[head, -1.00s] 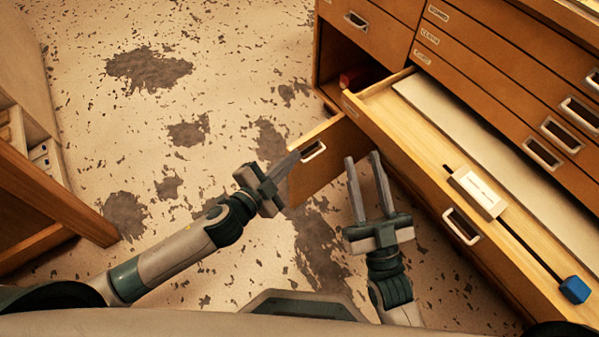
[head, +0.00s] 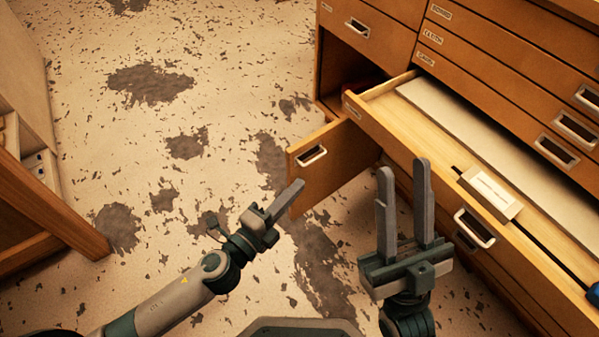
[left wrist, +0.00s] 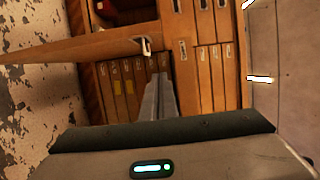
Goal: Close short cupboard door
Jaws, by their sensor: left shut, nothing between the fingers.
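The short cupboard door (head: 325,168) is wooden with a metal handle and stands swung open from the wooden cabinet, below the level of the pulled-out drawer. Its edge and handle also show in the left wrist view (left wrist: 100,50). My left gripper (head: 290,195) is shut and empty, its fingertips near the door's lower free edge; whether they touch cannot be told. Its closed fingers show in the left wrist view (left wrist: 160,85). My right gripper (head: 405,170) is open and empty, right of the door and in front of the drawer.
A long drawer (head: 445,165) is pulled out at right, holding a pale sheet and a white block (head: 490,190). The open cupboard compartment (head: 345,75) holds a dark red item. Another wooden unit (head: 40,205) stands at left. The stained floor between is clear.

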